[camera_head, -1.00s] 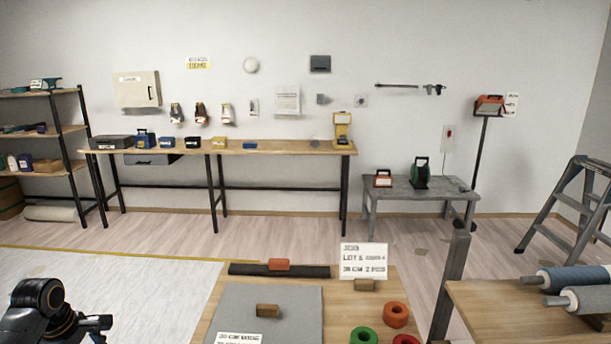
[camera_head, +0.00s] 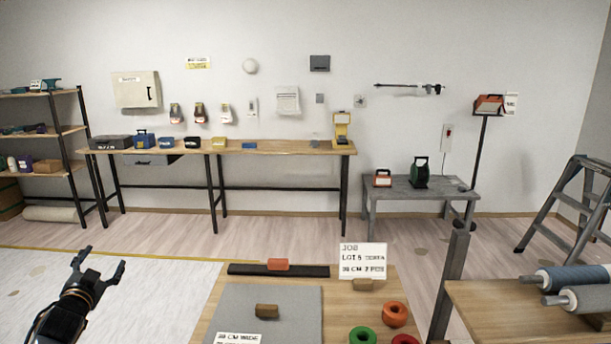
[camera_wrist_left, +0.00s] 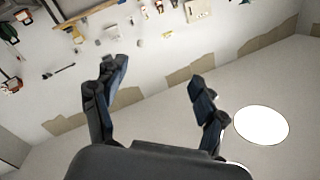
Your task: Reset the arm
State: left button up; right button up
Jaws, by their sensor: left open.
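My left gripper (camera_head: 103,262) is at the lower left of the head view, raised over the pale floor sheet with its fingers pointing up and away. It is open and empty, apart from the work table to its right. In the left wrist view its two fingers (camera_wrist_left: 160,82) are spread wide with nothing between them. That view looks tilted toward the wall and a round white light (camera_wrist_left: 261,125). My right gripper is not in view.
A work table (camera_head: 203,325) at bottom centre holds a grey mat (camera_head: 285,300), a small wooden block (camera_head: 267,311), tape rolls (camera_head: 395,314) and a job card (camera_head: 363,260). Rolls (camera_head: 575,279) lie on the right table. A stepladder (camera_head: 570,215) stands at right. Floor between is clear.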

pick_arm(q)
jog(key=s+d+f+g, duration=0.2)
jog(key=s+f, duration=0.1)
jog(key=f, duration=0.9)
jog(key=s+d+f+g, duration=0.2)
jog(key=s+f, duration=0.2)
jog(key=f, duration=0.8)
jog(key=s+d+f+n+g+h, duration=0.1)
jog(key=s+d+f+g, duration=0.15)
jog(key=s+f, duration=0.6)
jog(key=s+d+f+g+h, duration=0.1)
jog(key=s+d+f+g, duration=0.3)
jog(key=f, duration=0.8)
jog(key=s+d+f+g, duration=0.1)
jog(key=s+d+f, duration=0.3)
jog(key=s+f, duration=0.45)
jog(key=s+d+f+g, duration=0.1)
jog(key=s+d+f, duration=0.3)
jog(key=s, duration=0.8)
jog(key=s+d+f+g+h, duration=0.1)
jog(key=s+d+f+g, duration=0.1)
jog(key=s, duration=1)
jog(key=s+d+f+n+g, duration=0.1)
jog(key=s+d+f, duration=0.4)
jog(key=s, duration=0.7)
jog(key=shift+d+g+h, duration=0.4)
jog(key=shift+d+g, duration=0.05)
jog(key=shift+d, duration=0.3)
